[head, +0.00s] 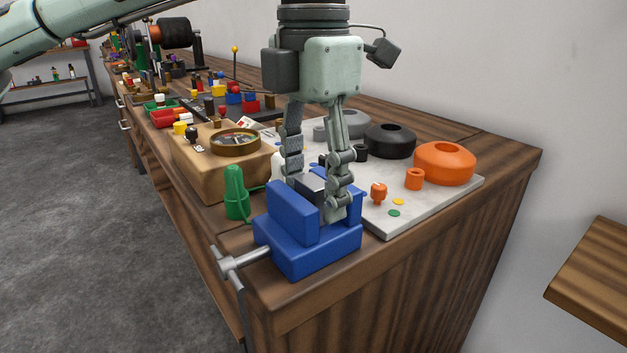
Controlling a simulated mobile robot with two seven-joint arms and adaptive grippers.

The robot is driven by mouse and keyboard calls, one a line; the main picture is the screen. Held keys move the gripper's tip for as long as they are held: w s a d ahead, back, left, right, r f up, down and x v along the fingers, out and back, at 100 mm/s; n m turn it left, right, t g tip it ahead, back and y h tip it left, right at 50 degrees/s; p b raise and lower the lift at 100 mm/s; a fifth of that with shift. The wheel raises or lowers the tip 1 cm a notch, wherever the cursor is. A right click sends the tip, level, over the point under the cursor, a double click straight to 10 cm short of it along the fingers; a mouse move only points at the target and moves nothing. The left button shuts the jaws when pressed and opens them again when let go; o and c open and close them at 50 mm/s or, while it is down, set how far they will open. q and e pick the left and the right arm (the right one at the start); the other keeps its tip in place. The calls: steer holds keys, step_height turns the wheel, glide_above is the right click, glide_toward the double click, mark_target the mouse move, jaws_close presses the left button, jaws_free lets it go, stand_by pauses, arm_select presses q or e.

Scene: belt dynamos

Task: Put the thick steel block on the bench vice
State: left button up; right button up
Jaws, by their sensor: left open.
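The blue bench vice (292,221) stands at the near corner of the wooden bench, with its grey screw handle toward the left. A grey steel block (311,184) shows at the top of the vice, between its blue jaws. How deep the block sits is hidden by the jaws and fingers. My left gripper (315,191) points straight down over the vice. Its fingers are open, one on each side of the block; I cannot tell whether either touches it. My right gripper is not in view.
A green bottle-shaped thing (236,194) stands close left of the vice. A wooden box with a round dial (235,142) is behind it. A pale board (425,201) with orange and black rings lies to the right. Small coloured parts crowd the bench farther back.

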mark_target(314, 181)
arm_select(q)
steer(key=shift+r, duration=0.2)
step_height(314, 181, up, 12)
steer(key=shift+p, duration=0.45)
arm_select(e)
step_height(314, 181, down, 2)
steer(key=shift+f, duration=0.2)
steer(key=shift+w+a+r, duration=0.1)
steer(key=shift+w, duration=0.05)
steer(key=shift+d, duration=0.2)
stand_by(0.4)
